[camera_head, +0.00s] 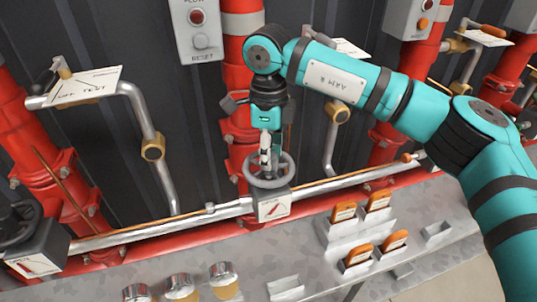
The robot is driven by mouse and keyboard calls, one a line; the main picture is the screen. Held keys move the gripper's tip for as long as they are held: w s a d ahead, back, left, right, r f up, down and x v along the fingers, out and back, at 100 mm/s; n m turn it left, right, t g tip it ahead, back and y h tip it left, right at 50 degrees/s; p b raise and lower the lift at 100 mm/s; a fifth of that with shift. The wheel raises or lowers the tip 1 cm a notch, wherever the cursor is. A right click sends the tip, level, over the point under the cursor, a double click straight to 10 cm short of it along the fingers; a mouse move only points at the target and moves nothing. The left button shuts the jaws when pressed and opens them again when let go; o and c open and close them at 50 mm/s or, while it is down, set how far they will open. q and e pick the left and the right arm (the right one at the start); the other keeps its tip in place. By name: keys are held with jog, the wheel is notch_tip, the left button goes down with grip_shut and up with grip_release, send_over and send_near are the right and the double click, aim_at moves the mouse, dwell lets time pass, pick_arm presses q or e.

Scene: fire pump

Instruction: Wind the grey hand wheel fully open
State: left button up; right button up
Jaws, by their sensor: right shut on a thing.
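The grey hand wheel (285,177) stands on a grey box with a red-marked white label (273,207), in front of a red vertical pipe in the middle of the view. My right gripper (268,160) comes down on the wheel from above and is shut on it, near its middle. The fingers hide part of the wheel, and the exact contact is too small to tell. My right arm reaches in from the right side. My left gripper is not in view.
A silver pipe (335,187) runs across behind the grey shelf (235,250). On the shelf are several orange-topped tags (378,200) in holders and several round jars (222,277). A dark wheel (18,222) sits at the far left. A grey button box (198,28) hangs above.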

jog(key=n, duration=0.3)
jog(key=shift+n, duration=0.4)
jog(key=n, duration=0.3)
jog(key=shift+r+n+b, duration=0.1)
jog(key=shift+n+b, duration=0.2)
jog(key=shift+b, duration=0.1)
jog(key=n, duration=0.3)
jog(key=shift+n, duration=0.3)
jog(key=n, duration=0.4)
jog(key=shift+n, duration=0.3)
jog(key=n, duration=1.1)
jog(key=shift+p, duration=0.3)
jog(key=shift+n, duration=0.3)
jog(key=o, duration=1.1)
